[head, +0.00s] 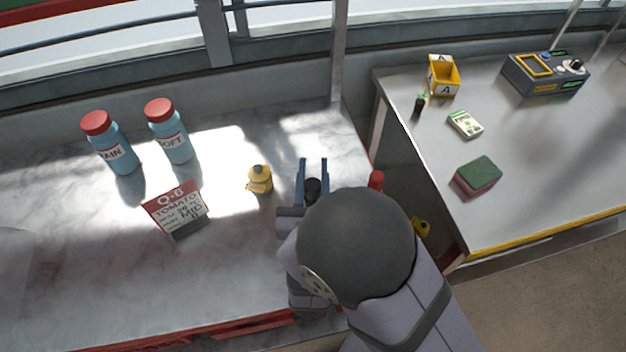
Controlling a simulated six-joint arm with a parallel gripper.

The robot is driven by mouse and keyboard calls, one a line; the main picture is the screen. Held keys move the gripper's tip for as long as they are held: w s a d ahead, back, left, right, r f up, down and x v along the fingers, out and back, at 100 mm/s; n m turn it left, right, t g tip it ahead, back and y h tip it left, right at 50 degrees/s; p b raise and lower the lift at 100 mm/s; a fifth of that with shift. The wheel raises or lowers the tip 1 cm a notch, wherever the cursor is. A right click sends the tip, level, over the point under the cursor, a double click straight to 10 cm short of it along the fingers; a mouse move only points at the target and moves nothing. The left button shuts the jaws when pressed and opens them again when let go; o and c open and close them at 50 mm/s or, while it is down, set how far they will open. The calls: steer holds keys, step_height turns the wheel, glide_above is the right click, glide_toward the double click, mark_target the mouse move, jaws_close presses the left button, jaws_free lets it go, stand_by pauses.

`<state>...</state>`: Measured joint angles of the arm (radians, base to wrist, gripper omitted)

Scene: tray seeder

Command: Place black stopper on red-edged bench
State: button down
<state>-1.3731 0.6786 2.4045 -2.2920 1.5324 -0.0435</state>
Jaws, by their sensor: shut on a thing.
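My gripper (312,172) has two blue fingers and is over the right part of the red-edged bench (240,260), a pale marbled top with a red front edge. It is shut on the black stopper (313,187), which shows as a dark round shape between the fingers. My arm hides part of the stopper and of the bench's right side. Whether the stopper touches the bench top or is held above it, I cannot tell.
A red-topped item (376,180) shows beside my arm. Across a gap, the yellow-edged bench (520,200) holds a sponge (478,176) and other items.

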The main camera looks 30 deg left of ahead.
steer(key=shift+f, duration=1.9)
steer(key=shift+f, duration=0.1)
steer(key=shift+f+b, duration=0.1)
steer(key=shift+b, duration=0.25)
steer(key=c, duration=1.4)
jaws_free()
steer(key=shift+c, duration=0.2)
steer(key=shift+r, duration=0.25)
steer(key=v, duration=0.6)
steer(key=shift+f+b, duration=0.1)
steer(key=shift+b, duration=0.25)
steer(key=shift+v, duration=0.8)
